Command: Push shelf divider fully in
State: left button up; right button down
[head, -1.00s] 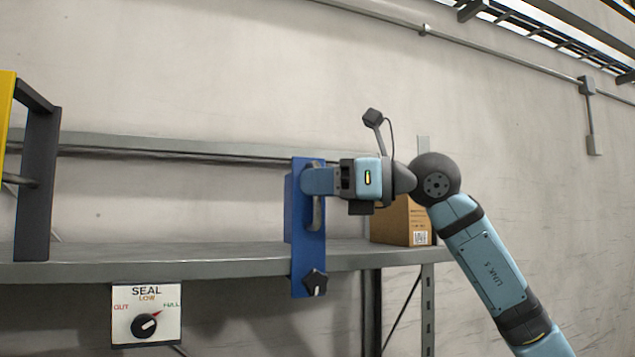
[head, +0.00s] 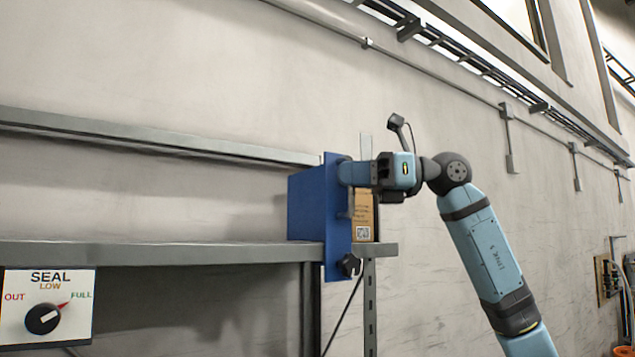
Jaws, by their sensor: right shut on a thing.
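The shelf divider is a blue upright panel (head: 337,235) at the right part of the grey shelf (head: 150,253). Its long left side shows behind the front plate, and the plate hangs below the shelf's front edge. A black star-shaped knob (head: 349,265) sits low on the plate. My right gripper (head: 346,174) is shut on the divider's handle, high on the front plate; the fingers hide most of the handle. My left gripper is not in view.
A cardboard box (head: 363,215) stands on the shelf just right of the divider, partly hidden. The shelf ends at a slotted grey post (head: 370,300). The shelf left of the divider is empty.

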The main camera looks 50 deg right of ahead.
jog(key=shift+s+d+r, duration=0.1)
jog(key=shift+s+d, duration=0.1)
jog(key=shift+d, duration=0.55)
jog(key=c, duration=1.6)
grip_release()
jog(key=shift+o, duration=0.6)
jog(key=shift+s+d, duration=0.1)
jog(key=shift+d, duration=0.15)
jog(key=b+v, duration=0.4)
jog(key=v, duration=1)
